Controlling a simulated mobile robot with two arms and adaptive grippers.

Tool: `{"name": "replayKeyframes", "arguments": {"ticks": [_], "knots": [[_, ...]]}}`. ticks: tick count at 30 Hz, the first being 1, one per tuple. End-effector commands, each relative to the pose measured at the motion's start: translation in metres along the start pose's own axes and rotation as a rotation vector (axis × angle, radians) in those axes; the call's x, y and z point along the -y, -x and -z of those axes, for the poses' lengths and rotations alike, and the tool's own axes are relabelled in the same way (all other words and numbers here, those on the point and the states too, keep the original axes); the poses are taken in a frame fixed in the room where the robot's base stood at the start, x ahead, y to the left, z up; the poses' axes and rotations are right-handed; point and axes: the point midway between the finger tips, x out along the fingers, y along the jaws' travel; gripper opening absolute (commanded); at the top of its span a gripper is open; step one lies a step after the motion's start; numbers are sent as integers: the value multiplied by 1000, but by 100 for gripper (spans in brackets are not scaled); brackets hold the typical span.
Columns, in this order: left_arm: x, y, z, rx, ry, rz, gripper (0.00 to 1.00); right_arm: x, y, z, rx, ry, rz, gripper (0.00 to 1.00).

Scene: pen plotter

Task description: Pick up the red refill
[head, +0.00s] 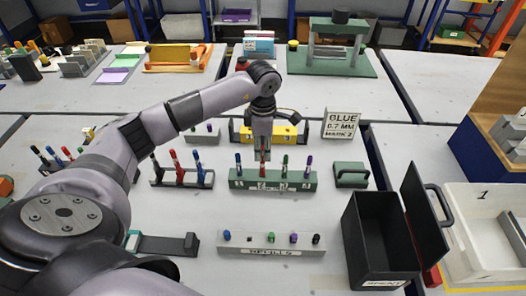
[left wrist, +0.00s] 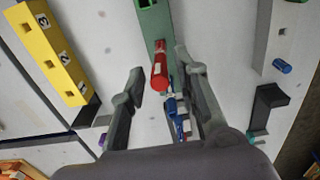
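A red cylindrical piece (head: 263,157) stands in the green rack (head: 242,184), between a blue and a green one. I cannot tell if it is the refill or a pen. My left gripper (head: 262,150) is above it, pointing down. In the left wrist view the red piece (left wrist: 160,66) shows between and just beyond the open fingers (left wrist: 163,98), with a gap on each side. A blue piece (left wrist: 171,106) is seen behind it. The pale rack in front (head: 271,250), labelled like "REFILLS", holds blue, green, purple and black stubs; its second place shows no red one. My right gripper is out of view.
A dark holder with red and blue pens (head: 160,184) stands left of the green rack. A yellow block (head: 289,133) and a sign reading "BLUE 0.7 MM MARK 2" (head: 343,123) are behind. An open black box (head: 365,240) stands at the front right.

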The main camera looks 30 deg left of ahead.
Motion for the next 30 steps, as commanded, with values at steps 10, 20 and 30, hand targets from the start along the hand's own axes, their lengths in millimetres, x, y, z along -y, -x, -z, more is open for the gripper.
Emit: {"name": "replayKeyframes", "arguments": {"ticks": [10, 20, 30], "knots": [[0, 0, 0, 0, 0, 0, 4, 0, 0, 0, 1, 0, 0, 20], [0, 2, 0, 0, 0, -1, 0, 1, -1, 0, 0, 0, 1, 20], [-1, 41, -1, 4, 0, -5, 0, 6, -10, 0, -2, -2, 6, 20]]}}
